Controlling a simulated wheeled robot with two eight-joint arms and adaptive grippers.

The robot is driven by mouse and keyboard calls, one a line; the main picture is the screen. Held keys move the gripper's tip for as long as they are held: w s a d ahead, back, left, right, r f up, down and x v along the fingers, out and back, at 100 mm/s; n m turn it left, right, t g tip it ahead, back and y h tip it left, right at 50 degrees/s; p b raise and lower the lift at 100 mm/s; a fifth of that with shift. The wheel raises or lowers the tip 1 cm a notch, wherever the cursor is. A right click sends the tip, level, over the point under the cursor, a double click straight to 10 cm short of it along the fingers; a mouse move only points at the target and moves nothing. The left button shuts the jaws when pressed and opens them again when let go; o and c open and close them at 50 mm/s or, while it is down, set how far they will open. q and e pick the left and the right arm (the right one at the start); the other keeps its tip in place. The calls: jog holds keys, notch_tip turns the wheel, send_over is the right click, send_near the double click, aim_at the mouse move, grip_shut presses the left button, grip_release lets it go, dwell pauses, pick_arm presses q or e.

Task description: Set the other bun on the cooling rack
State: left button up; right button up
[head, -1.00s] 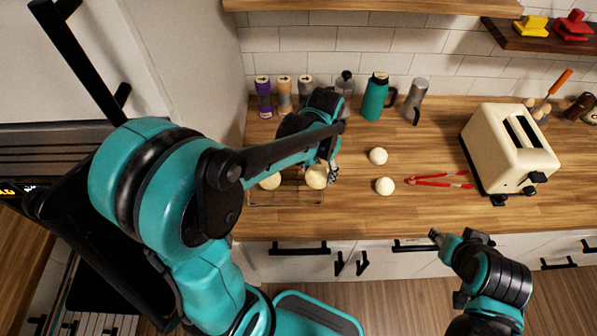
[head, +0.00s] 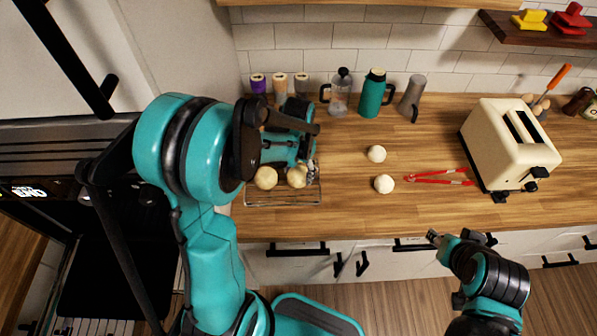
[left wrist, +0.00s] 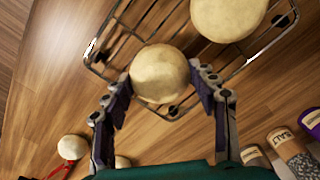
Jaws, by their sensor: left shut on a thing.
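The cooling rack (head: 283,204) is a wire rack on the counter at left, and its wires also show in the left wrist view (left wrist: 128,38). One pale bun (head: 266,177) sits on it; it is at the top of the left wrist view (left wrist: 228,15). My left gripper (left wrist: 160,85) is shut on the other bun (left wrist: 160,72), one finger on each side. In the head view this held bun (head: 297,177) is over the rack, right of the first bun and apart from it. I cannot tell whether it touches the wires. My right gripper (head: 435,237) is at the counter's front edge.
Two white balls (head: 376,153) (head: 384,184) and red tongs (head: 440,178) lie right of the rack. A cream toaster (head: 510,145) stands farther right. Spice jars (head: 258,84), a glass press (head: 340,92) and a teal jug (head: 374,93) line the back.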

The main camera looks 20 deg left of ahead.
aim_at(299, 171)
pick_arm(q)
jog(key=shift+f, duration=0.15)
jog(key=o, duration=1.1)
jog(key=shift+o, duration=0.2)
notch_tip(299, 171, up, 12)
jog(key=p, duration=0.3)
jog(key=s+d+r+n+t, duration=0.1)
jog(key=s+d+r+t, duration=0.1)
jog(key=s, duration=0.3)
jog(key=s+d+r+n+t, duration=0.1)
jog(key=s+d+r+t, duration=0.1)
jog(key=s+t, duration=0.3)
jog(key=shift+s+d+r, duration=0.25)
jog(key=shift+s+r, duration=0.25)
jog(key=shift+s, duration=0.3)
